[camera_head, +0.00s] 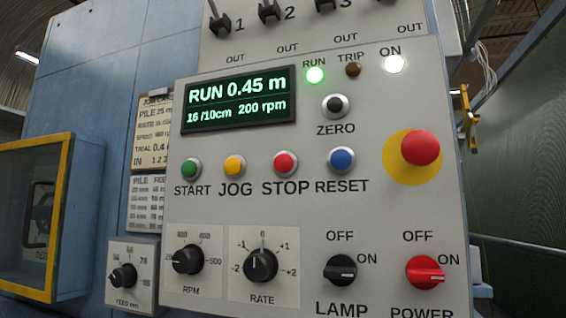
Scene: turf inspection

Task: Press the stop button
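The stop button (285,163) is a small red push button in a silver ring, with the label STOP below it, near the middle of the grey control panel (310,235). It stands in a row between the yellow JOG button (235,166) and the blue RESET button (342,159). The green START button (191,168) is at the row's left end. The display (240,101) reads RUN 0.45 m, 16 /10cm and 200 rpm. The green RUN lamp (315,75) and the white ON lamp (393,63) are lit; the TRIP lamp (353,69) is dark. Neither gripper shows.
A red mushroom button (420,148) on a yellow disc sticks out at the right. Below the row are the RPM knob (188,260), RATE knob (260,265), black LAMP switch (340,270) and red POWER switch (425,272). A yellow-framed window (68,200) stands at the left.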

